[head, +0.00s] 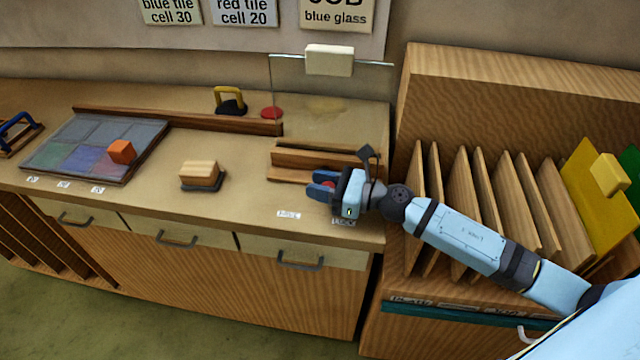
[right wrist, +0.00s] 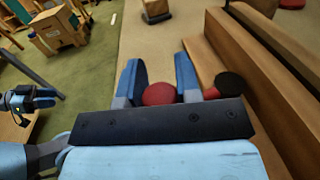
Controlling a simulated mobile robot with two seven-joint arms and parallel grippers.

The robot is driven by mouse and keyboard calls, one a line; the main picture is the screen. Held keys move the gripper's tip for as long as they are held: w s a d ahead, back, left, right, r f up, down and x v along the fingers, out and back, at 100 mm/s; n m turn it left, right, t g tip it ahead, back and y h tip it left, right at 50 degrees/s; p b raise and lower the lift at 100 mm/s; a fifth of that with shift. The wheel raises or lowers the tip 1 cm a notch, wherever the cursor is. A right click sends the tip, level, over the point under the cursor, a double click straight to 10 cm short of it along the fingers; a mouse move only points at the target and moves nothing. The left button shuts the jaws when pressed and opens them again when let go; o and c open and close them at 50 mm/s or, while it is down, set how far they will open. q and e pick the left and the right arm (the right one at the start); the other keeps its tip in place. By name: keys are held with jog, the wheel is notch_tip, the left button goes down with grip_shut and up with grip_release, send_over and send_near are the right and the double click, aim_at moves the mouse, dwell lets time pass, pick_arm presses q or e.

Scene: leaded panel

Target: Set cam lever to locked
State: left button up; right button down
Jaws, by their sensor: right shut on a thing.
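My right gripper (head: 322,188) reaches in from the right, low over the counter's right end. Its blue fingers are shut on a red knob (right wrist: 158,94), seemingly the cam lever's grip. In the right wrist view, the fingers stand on either side of the knob. A second red part with a dark top (right wrist: 229,84) is just right of the fingers, beside a wooden rail. The lever's arm and pivot are mostly hidden. Two small labels, one of them left of the gripper (head: 288,214), are too small to read surely. A small blue-and-black gripper, apparently my left (right wrist: 42,98), shows at the wrist view's left edge.
Wooden rails (head: 300,157) lie just behind the gripper. A glass sheet with a cream grip (head: 329,60) stands behind them. A wooden block (head: 200,172), an orange cube (head: 121,151) and a tiled panel (head: 75,140) are leftward. A rack of boards (head: 470,200) stands right.

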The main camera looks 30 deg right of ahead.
dwell(0.4)
jog(key=c, duration=0.8)
grip_release()
jog(key=shift+c, duration=0.2)
jog(key=shift+d, duration=0.1)
jog(key=shift+s+d+f, duration=0.1)
jog(key=shift+s+d, duration=0.1)
jog(key=shift+s, duration=0.05)
jog(key=b+v, duration=0.3)
jog(key=v, duration=0.8)
jog(key=shift+s+d, duration=0.2)
jog(key=shift+s, duration=0.15)
jog(key=shift+s+d, duration=0.4)
jog(key=shift+d, duration=0.1)
jog(key=shift+c, duration=0.5)
